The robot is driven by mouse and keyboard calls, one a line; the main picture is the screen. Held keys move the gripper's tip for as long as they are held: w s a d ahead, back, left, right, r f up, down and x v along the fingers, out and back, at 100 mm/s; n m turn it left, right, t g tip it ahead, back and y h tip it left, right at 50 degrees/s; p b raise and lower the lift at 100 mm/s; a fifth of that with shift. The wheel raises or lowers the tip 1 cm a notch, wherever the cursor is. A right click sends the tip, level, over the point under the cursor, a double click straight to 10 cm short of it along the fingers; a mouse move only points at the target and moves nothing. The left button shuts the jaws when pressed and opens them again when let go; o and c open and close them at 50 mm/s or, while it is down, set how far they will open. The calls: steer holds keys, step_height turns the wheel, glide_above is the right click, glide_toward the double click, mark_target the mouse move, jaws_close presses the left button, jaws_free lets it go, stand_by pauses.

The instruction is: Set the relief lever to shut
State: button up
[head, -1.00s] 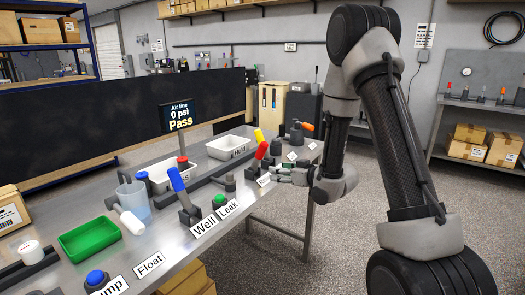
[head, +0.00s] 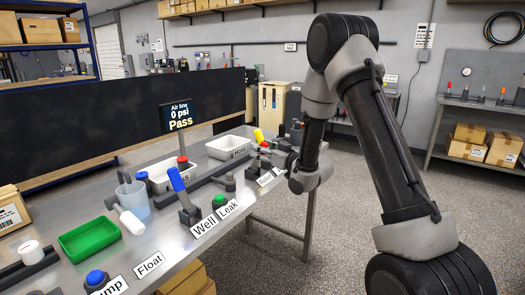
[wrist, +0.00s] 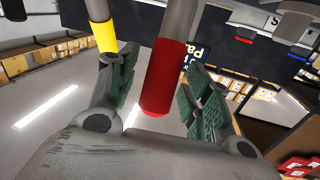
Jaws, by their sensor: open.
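A lever with a red handle (wrist: 165,75) stands between the two fingers of my gripper (wrist: 163,72) in the wrist view. The fingers with green pads are open on either side of it. A yellow handle (wrist: 103,36) is close beside the left finger. In the head view my gripper (head: 270,157) is low over the far end of the bench, and mostly hides the red lever. The yellow handle (head: 259,136) shows just behind. The labels by these levers are too small to read, so I cannot tell which is the relief lever.
A blue-handled lever (head: 177,180) and a green button (head: 220,200) stand nearer on the bench, by the Well and Leak labels. White bins (head: 228,147), a green tray (head: 89,240) and a jug (head: 133,198) share the bench. The display (head: 179,115) reads 0 psi, Pass.

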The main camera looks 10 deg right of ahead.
jaws_close()
